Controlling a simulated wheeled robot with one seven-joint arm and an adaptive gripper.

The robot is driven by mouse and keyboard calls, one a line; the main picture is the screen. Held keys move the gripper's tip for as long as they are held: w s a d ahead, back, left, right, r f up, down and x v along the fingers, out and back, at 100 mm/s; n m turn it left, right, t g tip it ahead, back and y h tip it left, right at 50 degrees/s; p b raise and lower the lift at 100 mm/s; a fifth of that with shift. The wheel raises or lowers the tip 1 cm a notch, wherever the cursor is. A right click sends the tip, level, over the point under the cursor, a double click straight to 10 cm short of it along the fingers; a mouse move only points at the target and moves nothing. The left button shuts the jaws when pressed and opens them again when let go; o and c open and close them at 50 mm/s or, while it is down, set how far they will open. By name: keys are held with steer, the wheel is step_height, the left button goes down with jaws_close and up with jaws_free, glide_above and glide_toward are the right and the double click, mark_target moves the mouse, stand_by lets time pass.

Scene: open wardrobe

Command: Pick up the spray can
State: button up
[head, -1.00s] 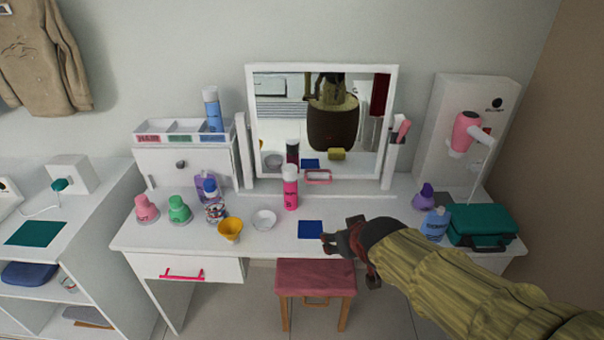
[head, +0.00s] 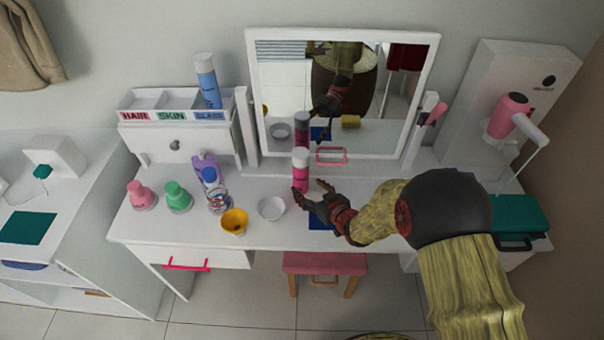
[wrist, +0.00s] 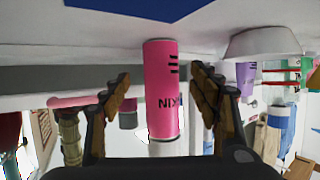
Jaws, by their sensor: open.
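The pink spray can (head: 301,171) with a white cap stands upright on the white dressing table, in front of the mirror. My gripper (head: 313,188) is open at the can, its fingers partly covering the can's lower part in the head view. In the wrist view, which is upside down, the pink can (wrist: 162,88) shows between the two open fingers of my gripper (wrist: 160,85), with a gap on each side. I cannot tell how deep the can sits between the fingers. A blue can with a white cap (head: 207,82) stands in the organizer's right compartment.
A white bowl (head: 271,208) and a yellow cup (head: 234,221) stand left of the can. Pink (head: 141,195) and green bottles (head: 178,196) are farther left. A blue mat (head: 320,222) lies under my gripper. The mirror (head: 337,95) rises close behind.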

mark_target(305, 185)
steer(key=b+x, duration=0.2)
steer(key=x, duration=0.3)
steer(key=shift+w+a+r, duration=0.1)
steer(key=shift+w+a, duration=0.05)
steer(key=c, duration=0.3)
steer(key=c, duration=1.2)
steer(key=shift+o, duration=0.2)
steer(key=shift+r, duration=0.1)
